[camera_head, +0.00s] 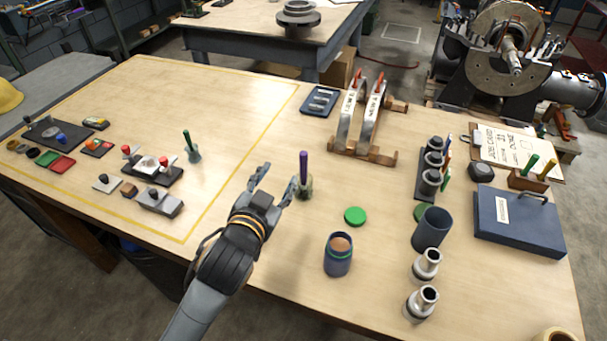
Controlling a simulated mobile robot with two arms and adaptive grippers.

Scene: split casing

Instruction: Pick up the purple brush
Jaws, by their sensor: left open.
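The purple brush (304,168) stands upright in a small holder (304,190) on the wooden table, near the middle of the head view. My left gripper (274,182) is open, just left of the brush, with its fingers pointing away from me and toward the brush. The right finger is close to the brush and holder; I cannot tell whether it touches them. No brush is between the fingertips. My right gripper is not in view.
A green brush (187,145) stands farther left. A green disc (355,216) and a dark cup (339,255) lie to the right. Behind are two metal half-rings (347,115) on a wooden stand. Table (215,95) is clear behind the gripper.

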